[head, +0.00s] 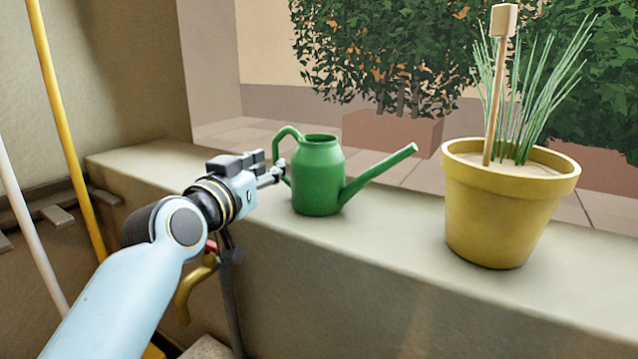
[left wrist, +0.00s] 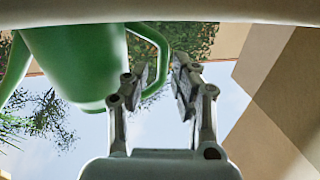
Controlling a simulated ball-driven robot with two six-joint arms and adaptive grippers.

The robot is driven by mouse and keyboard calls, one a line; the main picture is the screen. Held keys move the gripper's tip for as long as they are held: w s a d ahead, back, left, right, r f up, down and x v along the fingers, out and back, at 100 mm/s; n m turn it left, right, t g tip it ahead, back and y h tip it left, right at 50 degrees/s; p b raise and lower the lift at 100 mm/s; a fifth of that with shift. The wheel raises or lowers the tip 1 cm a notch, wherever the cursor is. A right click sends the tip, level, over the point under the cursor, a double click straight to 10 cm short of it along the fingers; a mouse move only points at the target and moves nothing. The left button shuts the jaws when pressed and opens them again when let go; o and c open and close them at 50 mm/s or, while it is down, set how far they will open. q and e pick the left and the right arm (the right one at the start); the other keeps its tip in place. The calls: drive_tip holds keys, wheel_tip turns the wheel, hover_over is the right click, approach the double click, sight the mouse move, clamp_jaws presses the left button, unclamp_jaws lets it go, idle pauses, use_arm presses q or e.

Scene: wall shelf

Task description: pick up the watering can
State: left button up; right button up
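The green watering can (head: 318,178) stands upright on the ledge, its spout pointing right and its handle on the left. My left gripper (head: 272,174) is at the handle side of the can, its fingertips overlapping the handle in the head view. In the left wrist view the can (left wrist: 75,60) appears upside down at upper left. The open fingers of the left gripper (left wrist: 158,82) have the handle (left wrist: 162,50) showing between their tips, with a gap visible. I cannot tell whether a finger touches it. My right gripper is not in view.
A yellow pot (head: 500,225) with a grassy plant and a wooden stake stands right of the can on the pale ledge (head: 390,245). Yellow (head: 66,130) and white (head: 28,225) poles lean at left. Tool handles (head: 195,288) stand below my left gripper.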

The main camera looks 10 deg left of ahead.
use_arm(q)
drive_tip(key=w, duration=0.2)
drive_tip(key=shift+w+d+f, duration=0.2)
drive_tip(key=shift+w, duration=0.1)
clamp_jaws()
drive_tip(key=shift+r, duration=0.15)
